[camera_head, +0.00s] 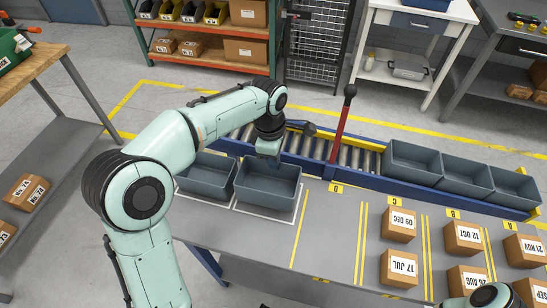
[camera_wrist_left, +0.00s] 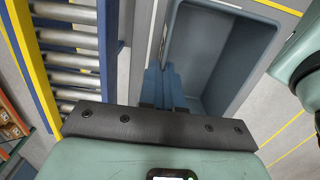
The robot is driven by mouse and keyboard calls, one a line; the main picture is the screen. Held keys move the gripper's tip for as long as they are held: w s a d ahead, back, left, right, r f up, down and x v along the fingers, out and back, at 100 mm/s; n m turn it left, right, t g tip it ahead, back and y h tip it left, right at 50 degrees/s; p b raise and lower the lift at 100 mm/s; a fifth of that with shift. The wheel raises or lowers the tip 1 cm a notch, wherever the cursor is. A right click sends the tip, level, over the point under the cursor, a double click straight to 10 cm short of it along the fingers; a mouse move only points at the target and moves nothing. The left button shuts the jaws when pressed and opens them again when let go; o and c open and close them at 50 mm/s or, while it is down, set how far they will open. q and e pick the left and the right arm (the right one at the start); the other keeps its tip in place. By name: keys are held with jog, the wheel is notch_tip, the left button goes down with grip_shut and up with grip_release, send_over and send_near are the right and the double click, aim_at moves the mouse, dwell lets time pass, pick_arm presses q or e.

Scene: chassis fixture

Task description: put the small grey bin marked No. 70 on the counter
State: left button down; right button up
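Two small grey bins stand side by side at the counter's far left: a left one (camera_head: 207,178) and a right one (camera_head: 270,188). No number is readable on either, so I cannot tell which is No. 70. My left gripper (camera_head: 268,152) points down at the far rim of the right bin. In the left wrist view its blue-grey fingers (camera_wrist_left: 165,88) are at the wall of an empty grey bin (camera_wrist_left: 222,70). Whether they are closed on that wall is unclear. My right gripper is out of view.
The grey counter (camera_head: 330,225) has yellow lines and several labelled cartons on its right half. Behind it runs a blue roller conveyor (camera_head: 345,155) with a red post (camera_head: 342,125) and several grey bins (camera_head: 412,162) at its right. The counter between bins and cartons is clear.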

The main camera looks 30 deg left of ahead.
pick_arm(q)
jog(key=shift+f, duration=0.1)
